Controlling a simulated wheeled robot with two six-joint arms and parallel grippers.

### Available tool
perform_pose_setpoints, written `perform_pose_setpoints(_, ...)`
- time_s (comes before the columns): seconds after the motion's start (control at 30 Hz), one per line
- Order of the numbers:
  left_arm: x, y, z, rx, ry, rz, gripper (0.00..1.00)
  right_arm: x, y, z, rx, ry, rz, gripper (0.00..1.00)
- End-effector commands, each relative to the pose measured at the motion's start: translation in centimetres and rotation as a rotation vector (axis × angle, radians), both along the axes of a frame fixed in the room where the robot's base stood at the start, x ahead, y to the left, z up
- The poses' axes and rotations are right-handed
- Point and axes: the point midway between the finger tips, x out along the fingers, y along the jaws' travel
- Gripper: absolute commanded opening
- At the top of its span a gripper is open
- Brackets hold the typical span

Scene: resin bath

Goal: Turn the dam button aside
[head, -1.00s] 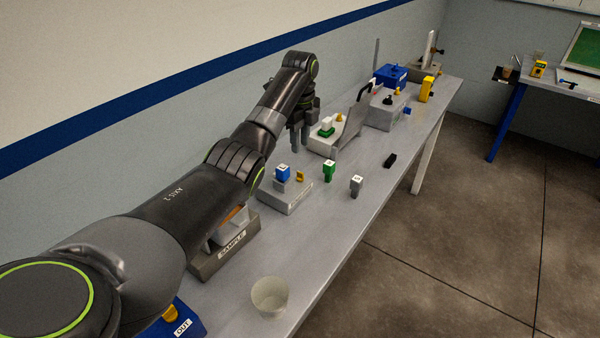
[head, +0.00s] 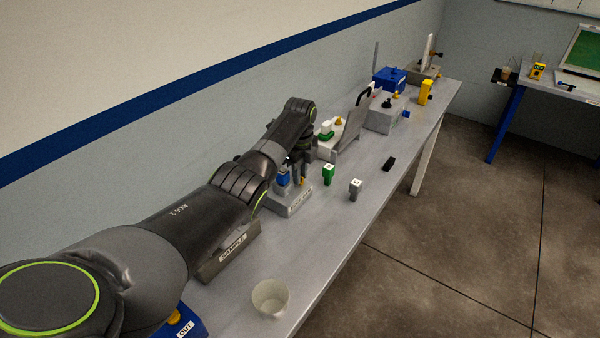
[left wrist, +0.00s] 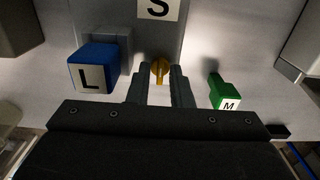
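A small yellow turn button (head: 302,181) sits on a low grey labelled base (head: 290,208), beside a blue block (head: 283,178). I take this yellow piece for the dam button. My left gripper (head: 298,181) is down over the base from behind. In the left wrist view, the two dark fingers (left wrist: 161,75) stand a little apart, pointing at the yellow button (left wrist: 160,70), which shows in the gap at their tips. Whether they touch it I cannot tell. The blue block marked L (left wrist: 93,70) is left of the fingers. My right gripper is not in view.
A green block marked M (head: 329,174) and a grey block (head: 355,188) stand right of the base. A black piece (head: 389,163) lies farther along. A beige cup (head: 270,297) and a SAMPLE stand (head: 230,260) are nearer. An upright grey plate (head: 355,122) stands beyond.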

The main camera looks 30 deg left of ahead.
Motion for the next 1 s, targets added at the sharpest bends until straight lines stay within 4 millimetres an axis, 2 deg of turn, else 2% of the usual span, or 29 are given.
perform_pose_setpoints(0.03,0.0,0.0,0.0,0.000,0.000,0.000,0.12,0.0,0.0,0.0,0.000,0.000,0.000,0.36)
perform_pose_setpoints(0.13,0.0,0.0,0.0,0.000,0.000,0.000,0.00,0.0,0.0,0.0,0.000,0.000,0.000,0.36)
perform_pose_setpoints(0.57,0.0,0.0,0.2,0.000,0.001,0.039,0.00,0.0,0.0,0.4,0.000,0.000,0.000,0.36)
perform_pose_setpoints(0.77,0.1,0.0,0.4,-0.001,0.000,0.147,0.00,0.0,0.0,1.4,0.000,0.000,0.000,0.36)
perform_pose_setpoints(1.0,0.0,0.0,0.4,-0.001,0.001,0.356,0.00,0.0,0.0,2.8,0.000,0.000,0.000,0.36)
